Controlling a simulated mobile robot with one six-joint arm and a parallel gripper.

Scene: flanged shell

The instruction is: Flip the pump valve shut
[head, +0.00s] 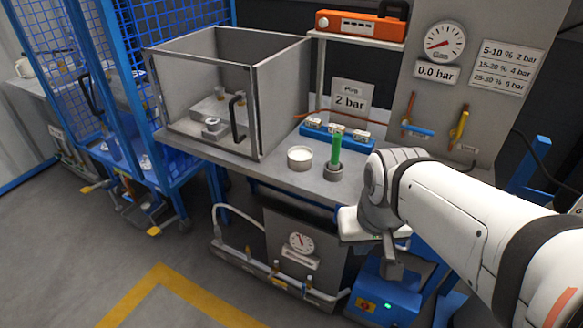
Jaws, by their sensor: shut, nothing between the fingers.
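A blue pump-like box (378,305) with a yellow warning label and a green light stands low under the bench, at the lower right. My gripper (391,272) points down just above the top of this box. It is shut with nothing visible in it. I cannot tell whether it touches the box. No pump valve lever can be made out there; my gripper and wrist cover part of that area. On the grey panel, a blue-handled valve (417,130) and a yellow-handled valve (459,130) are mounted, apart from my gripper.
The bench (285,187) holds an open-topped clear-fronted box (205,141), a white-topped cup (300,158) and a green tube (336,150) in a holder. A gauge (300,243) is on the cabinet below. A blue mesh cage (180,18) stands left. Floor at lower left is free.

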